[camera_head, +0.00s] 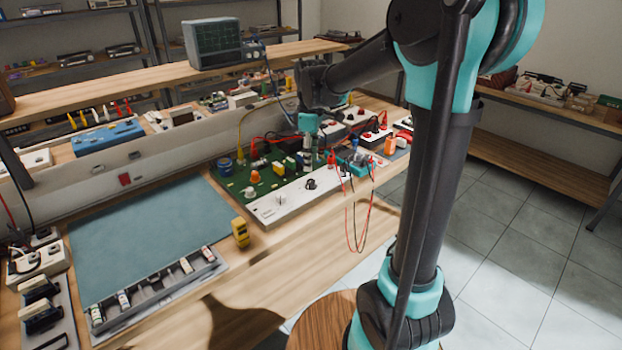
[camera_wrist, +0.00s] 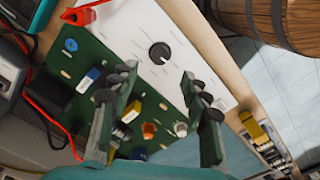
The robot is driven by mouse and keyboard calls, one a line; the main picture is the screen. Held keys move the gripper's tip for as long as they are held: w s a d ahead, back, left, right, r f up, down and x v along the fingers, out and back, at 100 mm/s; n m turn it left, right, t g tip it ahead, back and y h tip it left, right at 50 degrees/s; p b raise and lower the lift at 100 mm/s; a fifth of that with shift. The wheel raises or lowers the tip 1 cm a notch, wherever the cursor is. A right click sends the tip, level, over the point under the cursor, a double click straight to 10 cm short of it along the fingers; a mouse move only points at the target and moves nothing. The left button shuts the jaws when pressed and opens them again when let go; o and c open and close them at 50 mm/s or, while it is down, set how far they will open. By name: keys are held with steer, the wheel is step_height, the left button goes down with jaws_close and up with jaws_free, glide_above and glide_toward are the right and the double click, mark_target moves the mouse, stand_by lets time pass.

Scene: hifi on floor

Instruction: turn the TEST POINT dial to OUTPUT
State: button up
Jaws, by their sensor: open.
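A white panel (camera_head: 268,208) runs along the front of a green circuit board (camera_head: 236,183). A black round dial (camera_head: 310,184) sits on the panel; it also shows in the wrist view (camera_wrist: 160,53), with a light mark on its face. Its labels are too small to read, so I cannot tell which setting it points to. My gripper (camera_head: 307,150) hangs above the board, behind the dial. In the wrist view my gripper (camera_wrist: 160,80) is open and empty, its two fingertips spread to either side below the dial in the picture, apart from it.
Components crowd the board, including an orange knob (camera_head: 255,177) and a blue-topped cylinder (camera_head: 225,166). Red and black leads (camera_head: 352,215) hang over the bench edge at right. A yellow meter (camera_head: 240,232) stands left of the panel. The blue-grey mat (camera_head: 150,230) is clear.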

mark_target(311, 181)
step_height(311, 181, down, 8)
steer(key=shift+r, duration=0.2)
jaws_close()
stand_by(0.4)
